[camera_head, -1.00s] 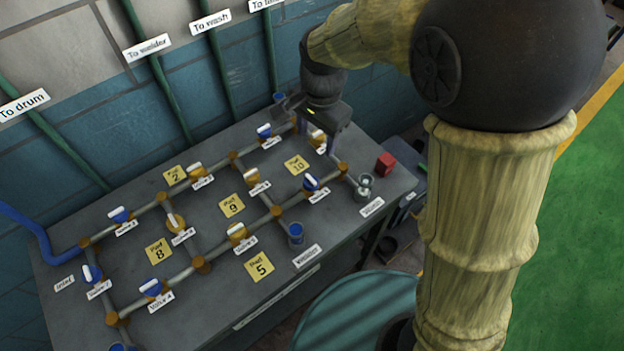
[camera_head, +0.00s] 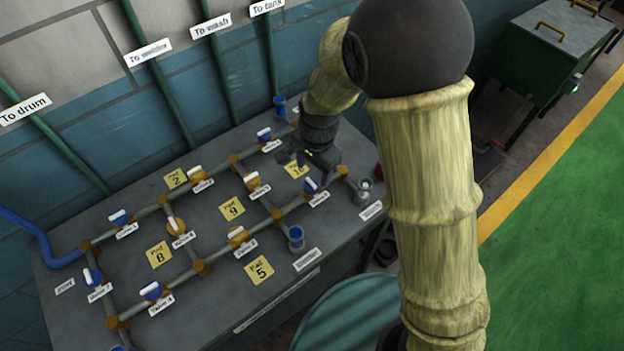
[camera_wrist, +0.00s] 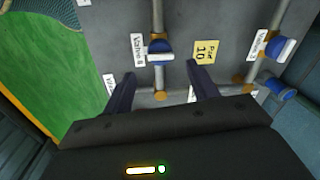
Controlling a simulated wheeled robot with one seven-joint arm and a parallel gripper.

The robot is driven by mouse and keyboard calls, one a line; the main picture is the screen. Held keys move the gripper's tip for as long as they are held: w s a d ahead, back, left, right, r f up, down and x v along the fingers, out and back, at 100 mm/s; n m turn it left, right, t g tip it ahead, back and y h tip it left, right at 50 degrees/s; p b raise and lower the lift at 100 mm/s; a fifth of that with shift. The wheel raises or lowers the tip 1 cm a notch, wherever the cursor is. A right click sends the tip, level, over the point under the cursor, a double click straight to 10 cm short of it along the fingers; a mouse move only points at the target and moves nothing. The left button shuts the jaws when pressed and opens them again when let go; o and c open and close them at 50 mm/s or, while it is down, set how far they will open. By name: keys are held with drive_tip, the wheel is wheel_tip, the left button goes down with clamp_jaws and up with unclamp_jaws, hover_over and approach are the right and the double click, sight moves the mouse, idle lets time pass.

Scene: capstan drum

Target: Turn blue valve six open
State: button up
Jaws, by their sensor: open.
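A blue valve (camera_head: 311,186) with a white-topped handle sits on the front pipe at the right of the rig. It also shows in the wrist view (camera_wrist: 160,46), beside a label (camera_wrist: 139,49) that seems to read Valve 6, though the digit is small. There its white bar lies across the pipe. My gripper (camera_head: 306,170) is open and empty, above the table near the Pad 10 sign. In the wrist view, the two fingers of my gripper (camera_wrist: 160,72) are spread apart, with the valve ahead between their tips. I see no contact.
The yellow Pad 10 sign (camera_wrist: 205,52) lies beside the valve. Another blue valve (camera_head: 264,135) is on the rear pipe. A blue cup (camera_head: 296,238) and a small metal fitting (camera_head: 363,190) stand near the front edge. Other valves and pipes fill the table's left.

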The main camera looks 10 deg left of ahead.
sight(312, 182)
drive_tip(key=f, duration=0.6)
drive_tip(key=shift+w+a, duration=0.1)
drive_tip(key=shift+a, duration=0.1)
drive_tip(key=c, duration=0.9)
drive_tip(key=shift+c, duration=0.2)
